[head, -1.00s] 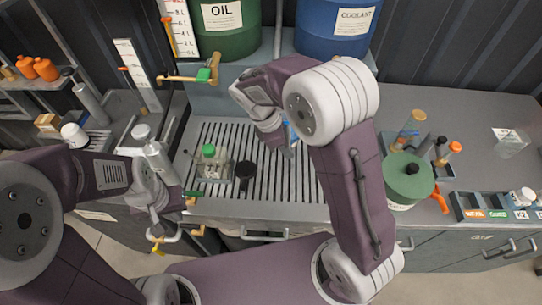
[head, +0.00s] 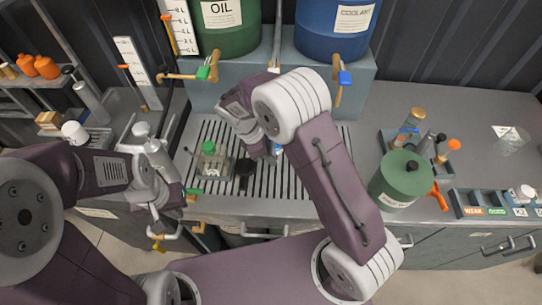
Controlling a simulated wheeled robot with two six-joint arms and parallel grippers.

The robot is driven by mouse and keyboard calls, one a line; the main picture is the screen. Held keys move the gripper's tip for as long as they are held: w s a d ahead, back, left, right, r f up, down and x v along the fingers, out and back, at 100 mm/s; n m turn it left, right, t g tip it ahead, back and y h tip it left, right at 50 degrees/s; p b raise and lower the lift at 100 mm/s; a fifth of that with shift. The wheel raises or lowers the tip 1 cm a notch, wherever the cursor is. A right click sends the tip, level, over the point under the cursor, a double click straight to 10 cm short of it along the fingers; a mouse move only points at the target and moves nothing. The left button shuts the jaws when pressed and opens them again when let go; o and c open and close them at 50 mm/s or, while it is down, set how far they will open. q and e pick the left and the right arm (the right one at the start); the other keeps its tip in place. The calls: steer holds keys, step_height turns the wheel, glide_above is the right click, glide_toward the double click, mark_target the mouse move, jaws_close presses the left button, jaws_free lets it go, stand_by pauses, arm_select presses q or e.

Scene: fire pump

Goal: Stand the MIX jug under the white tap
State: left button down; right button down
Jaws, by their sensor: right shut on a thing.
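I cannot read a MIX label on anything. A clear jug-like container with a green cap (head: 209,165) stands upright on the slotted drain grate. A green lidded pot with an orange handle (head: 400,180) stands on the bench at the right. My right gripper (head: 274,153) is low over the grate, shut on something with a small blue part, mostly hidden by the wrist. My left gripper (head: 163,212) is at the bench's front left; its fingers are too unclear to judge. A small white and brass fitting (head: 165,238) shows below it; I cannot tell whether it is the white tap.
The green OIL drum (head: 228,35) and blue COOLANT drum (head: 335,40) stand behind the grate, with a green-handled tap (head: 204,73) and a blue-handled tap (head: 345,78). A small black object (head: 245,168) is on the grate. A labelled tray (head: 490,203) sits at right.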

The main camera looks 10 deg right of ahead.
steer(key=c, duration=1.4)
jaws_free()
steer(key=shift+f, duration=0.1)
steer(key=shift+c, duration=0.2)
steer(key=p+v, duration=0.1)
steer(key=v, duration=1.1)
